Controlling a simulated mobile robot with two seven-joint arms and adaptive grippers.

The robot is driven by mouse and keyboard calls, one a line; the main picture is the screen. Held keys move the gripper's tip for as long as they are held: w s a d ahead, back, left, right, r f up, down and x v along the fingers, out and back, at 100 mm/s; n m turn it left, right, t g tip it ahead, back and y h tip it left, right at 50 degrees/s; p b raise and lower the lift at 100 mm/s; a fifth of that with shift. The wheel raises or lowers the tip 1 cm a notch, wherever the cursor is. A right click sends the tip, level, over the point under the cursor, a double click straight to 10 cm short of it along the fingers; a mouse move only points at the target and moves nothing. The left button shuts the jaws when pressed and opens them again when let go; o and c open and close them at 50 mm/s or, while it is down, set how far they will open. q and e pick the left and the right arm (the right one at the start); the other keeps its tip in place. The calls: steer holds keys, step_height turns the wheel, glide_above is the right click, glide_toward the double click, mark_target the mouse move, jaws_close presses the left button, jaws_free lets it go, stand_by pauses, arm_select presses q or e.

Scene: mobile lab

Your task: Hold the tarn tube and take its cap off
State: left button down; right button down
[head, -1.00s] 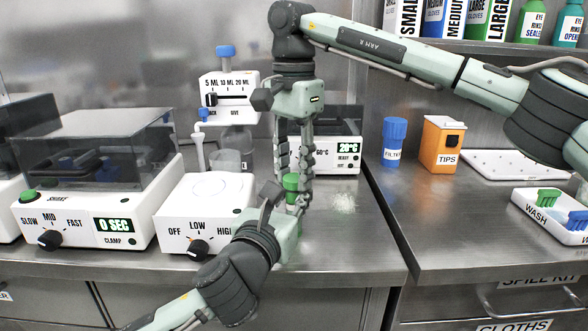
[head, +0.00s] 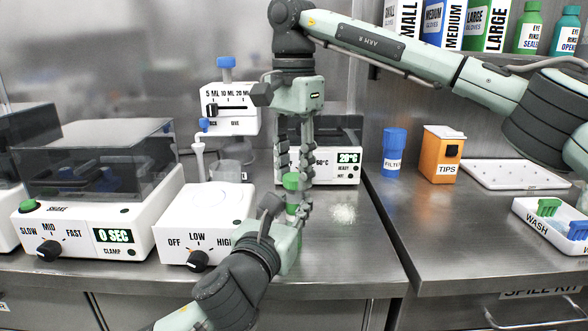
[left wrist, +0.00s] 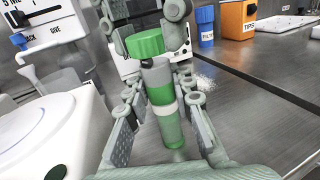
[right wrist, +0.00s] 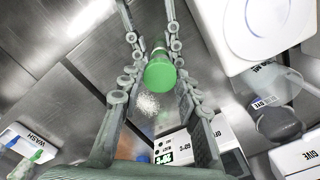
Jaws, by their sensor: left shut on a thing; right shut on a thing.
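The tube (left wrist: 165,105) is clear with green contents and a pale band, and stands nearly upright. My left gripper (head: 291,208) is shut around its body from the front. The green cap (head: 290,181) is between the fingers of my right gripper (head: 294,170), which points down from above and is shut on it. The cap also shows in the left wrist view (left wrist: 145,43) and right wrist view (right wrist: 160,74). It appears raised just above the tube's top, slightly out of line with it; any gap is very small. No name is readable on the tube.
A white OFF/LOW/HIGH device (head: 200,225) stands close left of my left gripper. A temperature block (head: 340,168) stands behind the tube. A white powdery patch (head: 343,213) lies to the right. The bench right of it is clear, up to the blue FILTER container (head: 394,152).

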mark_target(294, 176)
steer(key=shift+r, duration=2)
arm_select(q)
steer(key=c, duration=1.2)
jaws_free()
